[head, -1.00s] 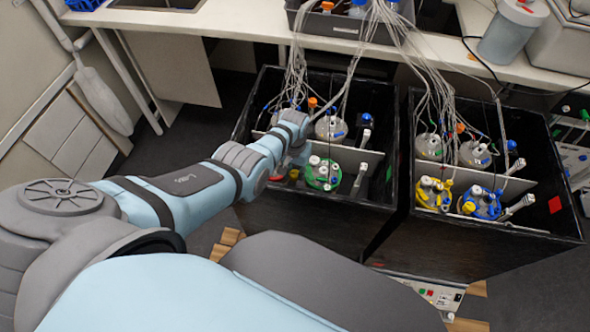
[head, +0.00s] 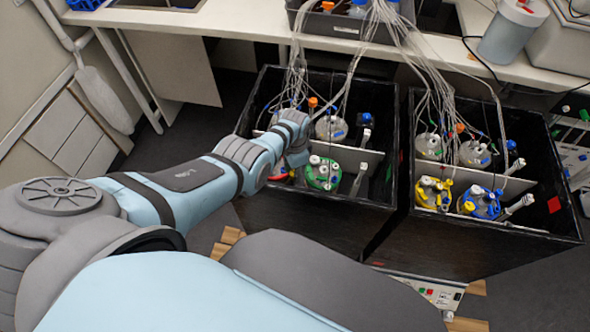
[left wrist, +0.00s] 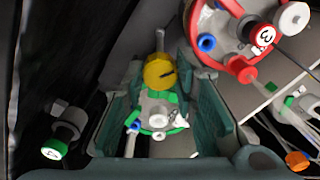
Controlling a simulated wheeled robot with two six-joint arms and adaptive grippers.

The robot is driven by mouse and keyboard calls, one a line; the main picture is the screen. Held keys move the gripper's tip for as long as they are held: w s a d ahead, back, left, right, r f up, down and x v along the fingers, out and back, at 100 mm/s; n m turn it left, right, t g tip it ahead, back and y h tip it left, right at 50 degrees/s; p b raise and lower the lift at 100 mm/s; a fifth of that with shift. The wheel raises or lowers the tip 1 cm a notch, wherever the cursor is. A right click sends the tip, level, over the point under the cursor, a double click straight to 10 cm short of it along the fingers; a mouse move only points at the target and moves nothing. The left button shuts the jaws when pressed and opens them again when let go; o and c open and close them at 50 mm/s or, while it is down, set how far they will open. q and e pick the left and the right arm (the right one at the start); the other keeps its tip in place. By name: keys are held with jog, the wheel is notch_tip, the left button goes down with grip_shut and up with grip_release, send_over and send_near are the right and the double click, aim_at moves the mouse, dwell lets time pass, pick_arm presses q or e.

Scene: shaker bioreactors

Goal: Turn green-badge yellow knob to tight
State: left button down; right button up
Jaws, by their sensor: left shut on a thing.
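The yellow knob (left wrist: 160,72) shows in the left wrist view with a dark mark on its face. It sits just above a green-ringed vessel lid (left wrist: 158,115) with white and blue caps. My left gripper (left wrist: 160,80) has its teal fingers on both sides of the knob and is shut on it. In the head view my left gripper (head: 297,155) reaches into the left black box, beside the green-ringed vessel (head: 322,174). The knob is hidden there by the gripper. My right gripper is out of view.
A red-ringed vessel (left wrist: 240,40) with a cap marked 3 stands close to the fingers. A white cap with a green badge (left wrist: 55,150) is at lower left. Tubes hang over the left box (head: 330,225) and right box (head: 480,250). A white bench (head: 250,22) stands behind.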

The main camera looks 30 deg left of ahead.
pick_arm(q)
jog(key=shift+w+r, duration=0.1)
dwell(0.5)
jog(key=c, duration=1.3)
grip_release()
notch_tip(320, 180, up, 12)
